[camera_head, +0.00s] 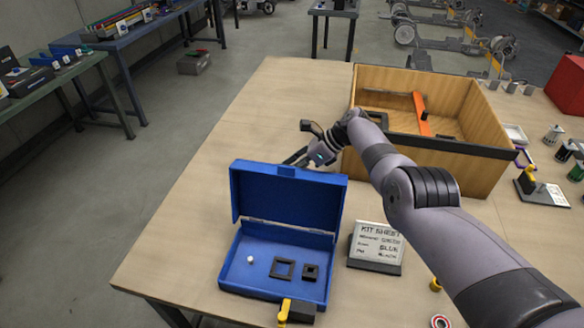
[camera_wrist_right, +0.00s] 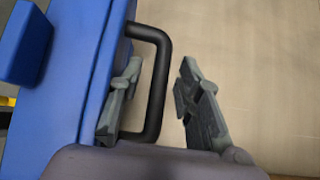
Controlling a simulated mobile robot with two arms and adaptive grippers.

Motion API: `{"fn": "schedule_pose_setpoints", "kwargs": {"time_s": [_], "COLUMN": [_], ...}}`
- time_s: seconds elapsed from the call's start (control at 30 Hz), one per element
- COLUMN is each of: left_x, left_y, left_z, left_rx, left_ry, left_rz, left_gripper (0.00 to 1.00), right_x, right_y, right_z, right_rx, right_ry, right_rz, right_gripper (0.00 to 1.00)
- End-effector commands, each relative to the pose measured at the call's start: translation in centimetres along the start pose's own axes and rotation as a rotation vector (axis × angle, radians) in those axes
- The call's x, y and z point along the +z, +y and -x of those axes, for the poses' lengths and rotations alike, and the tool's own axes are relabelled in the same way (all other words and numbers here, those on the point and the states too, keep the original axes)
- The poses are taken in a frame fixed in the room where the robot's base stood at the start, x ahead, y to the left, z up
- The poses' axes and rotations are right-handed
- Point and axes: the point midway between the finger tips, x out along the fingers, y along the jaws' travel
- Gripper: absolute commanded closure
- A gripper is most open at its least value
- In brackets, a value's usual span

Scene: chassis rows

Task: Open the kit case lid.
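The blue kit case (camera_head: 262,290) stands near the table's front left. Its lid (camera_head: 287,198) is raised and stands roughly upright at the back hinge. Inside lie a small white round piece (camera_head: 250,259), a dark square frame (camera_head: 283,268) and a smaller dark square (camera_head: 311,272). My right gripper (camera_head: 297,158) is just behind the lid's top edge. In the right wrist view my right gripper (camera_wrist_right: 158,103) is open, with the black handle (camera_wrist_right: 158,85) between its fingers. One finger is inside the handle loop near the blue lid; the other is outside, apart from the bar. My left gripper is not in view.
A kit sheet stand (camera_head: 376,246) is right of the case. A wooden bin (camera_head: 490,125) with an orange part is behind my right arm. A yellow and black item (camera_head: 298,310) is at the case's front. The table left of the case is clear.

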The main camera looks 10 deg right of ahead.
Motion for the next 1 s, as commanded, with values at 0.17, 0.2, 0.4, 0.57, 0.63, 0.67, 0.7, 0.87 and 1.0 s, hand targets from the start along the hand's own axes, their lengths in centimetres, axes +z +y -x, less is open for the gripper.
{"fn": "schedule_pose_setpoints", "kwargs": {"time_s": [0.17,0.2,0.4,0.57,0.63,0.67,0.7,0.87,1.0], "left_x": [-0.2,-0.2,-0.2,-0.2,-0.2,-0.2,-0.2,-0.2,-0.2], "left_y": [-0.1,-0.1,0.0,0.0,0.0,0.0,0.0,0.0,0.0], "left_z": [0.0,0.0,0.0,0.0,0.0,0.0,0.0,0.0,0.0], "left_rx": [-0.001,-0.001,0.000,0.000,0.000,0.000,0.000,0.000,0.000], "left_ry": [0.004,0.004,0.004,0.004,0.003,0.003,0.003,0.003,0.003], "left_rz": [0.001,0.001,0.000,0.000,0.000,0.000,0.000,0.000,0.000], "left_gripper": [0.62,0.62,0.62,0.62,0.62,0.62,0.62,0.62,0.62], "right_x": [0.0,-0.1,-0.1,-0.1,0.0,-0.1,-0.1,-0.1,0.0], "right_y": [0.0,-0.1,-0.1,-0.1,-0.2,-0.2,-0.1,-0.1,-0.1], "right_z": [0.2,0.3,1.9,4.7,6.4,7.1,7.9,10.5,11.7], "right_rx": [0.000,0.000,-0.001,-0.004,-0.006,-0.005,-0.004,-0.002,0.000], "right_ry": [-0.001,-0.001,-0.002,0.000,-0.001,0.000,0.001,0.000,0.000], "right_rz": [0.000,-0.001,0.001,0.000,0.001,0.001,0.000,0.000,0.000], "right_gripper": [0.67,0.67,0.67,0.67,0.67,0.67,0.67,0.67,0.67]}}
